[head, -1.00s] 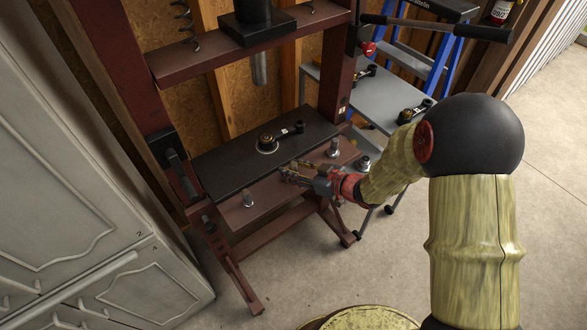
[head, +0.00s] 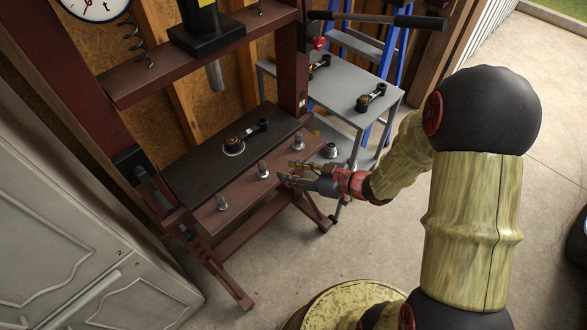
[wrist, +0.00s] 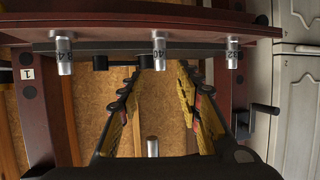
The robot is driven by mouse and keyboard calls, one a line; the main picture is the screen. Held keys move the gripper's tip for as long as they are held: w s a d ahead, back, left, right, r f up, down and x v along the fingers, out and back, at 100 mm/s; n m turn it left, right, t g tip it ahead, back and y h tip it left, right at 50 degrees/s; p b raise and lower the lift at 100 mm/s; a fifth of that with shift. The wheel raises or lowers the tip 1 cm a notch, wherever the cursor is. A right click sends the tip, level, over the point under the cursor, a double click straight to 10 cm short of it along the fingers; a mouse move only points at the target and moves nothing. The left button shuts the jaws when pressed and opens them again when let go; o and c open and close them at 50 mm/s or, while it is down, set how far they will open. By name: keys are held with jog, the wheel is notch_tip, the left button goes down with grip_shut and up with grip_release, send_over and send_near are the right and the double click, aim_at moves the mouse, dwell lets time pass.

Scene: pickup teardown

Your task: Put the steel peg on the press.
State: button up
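Three steel pegs stand upright along the front ledge (head: 240,192) of the dark red press: a left peg (head: 221,201), a middle peg (head: 263,168) and a right peg (head: 298,142). The wrist view is upside down and shows them with dark number marks; the middle peg (wrist: 159,50) is in line with my fingers. My gripper (head: 286,171) is open and empty, just in front of the ledge near the middle and right pegs. Its fingers (wrist: 163,68) are apart. The black press bed (head: 190,180) lies behind the pegs. The steel ram (head: 215,76) hangs above it.
A black round part with a handle (head: 235,145) lies on the press bed. A grey cart (head: 345,98) on the right holds similar parts. A grey cabinet (head: 60,240) stands at the left. A blue ladder (head: 395,75) stands behind the cart. The right floor is open.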

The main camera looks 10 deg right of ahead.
jog(key=w+d+r+m+t+h, duration=0.2)
jog(key=w+d+r+h, duration=0.3)
jog(key=w+d+r, duration=0.15)
jog(key=s+d+r+m+h, duration=0.4)
jog(key=d+r+h, duration=0.2)
jog(key=d+r, duration=0.3)
jog(key=s+a+r+m+g, duration=0.1)
jog(key=s+a+r, duration=0.1)
jog(key=s, duration=0.6)
jog(key=s+a+r+m+g, duration=0.1)
jog(key=s+a+r+g, duration=0.1)
jog(key=s, duration=0.5)
jog(key=s+a+r+m+g, duration=0.1)
jog(key=s+a+r+g, duration=0.1)
jog(key=s, duration=0.6)
jog(key=shift+s+a+r+m+y, duration=0.15)
jog(key=shift+s+a+m+y, duration=0.2)
jog(key=shift+a, duration=0.35)
